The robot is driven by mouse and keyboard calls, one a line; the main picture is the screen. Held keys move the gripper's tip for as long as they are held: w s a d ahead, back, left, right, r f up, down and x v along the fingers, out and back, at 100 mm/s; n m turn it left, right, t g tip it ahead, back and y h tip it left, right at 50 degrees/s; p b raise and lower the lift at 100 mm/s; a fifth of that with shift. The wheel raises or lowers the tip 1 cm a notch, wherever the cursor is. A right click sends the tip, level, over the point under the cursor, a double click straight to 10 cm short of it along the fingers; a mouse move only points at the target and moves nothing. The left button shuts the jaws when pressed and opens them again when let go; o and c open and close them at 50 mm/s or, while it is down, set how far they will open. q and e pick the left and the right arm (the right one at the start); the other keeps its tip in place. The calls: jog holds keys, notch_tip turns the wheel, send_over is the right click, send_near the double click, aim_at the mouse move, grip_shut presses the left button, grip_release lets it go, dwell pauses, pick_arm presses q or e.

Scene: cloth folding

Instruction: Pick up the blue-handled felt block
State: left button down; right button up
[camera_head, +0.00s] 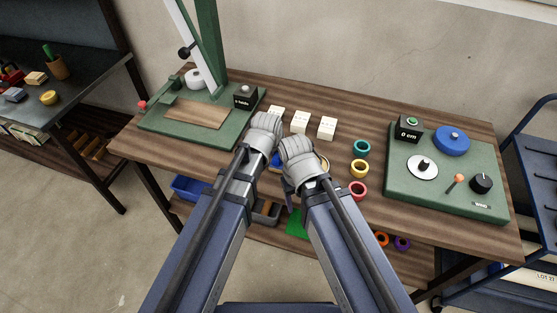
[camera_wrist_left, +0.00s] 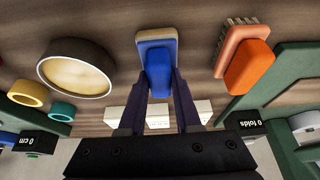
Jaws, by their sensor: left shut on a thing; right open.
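In the left wrist view, the felt block has a blue handle (camera_wrist_left: 160,58) on a pale felt base (camera_wrist_left: 153,35). My left gripper (camera_wrist_left: 161,80) has its two dark fingers on either side of the blue handle, shut on it. In the head view a bit of blue (camera_head: 275,160) shows between my wrists, and most of the block is hidden by my arms. My right gripper (camera_head: 289,187) is open beside it, partly hidden below its grey wrist; I see nothing in it.
An orange-handled brush (camera_wrist_left: 249,62) and a round rimmed dish (camera_wrist_left: 76,72) flank the block. White blocks (camera_head: 300,121) lie behind my wrists. Coloured rings (camera_head: 359,168) lie to the right. Green-based devices stand left (camera_head: 150,124) and right (camera_head: 440,200) on the wooden table (camera_head: 345,210).

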pick_arm(q)
jog(key=shift+r, duration=0.15)
pick_arm(e)
jog(key=shift+r, duration=0.15)
pick_arm(q)
notch_tip(320, 180, up, 10)
jog(key=p, duration=1)
pick_arm(e)
notch_tip(320, 180, up, 10)
jog(key=shift+f, duration=0.2)
jog(key=shift+c, duration=0.2)
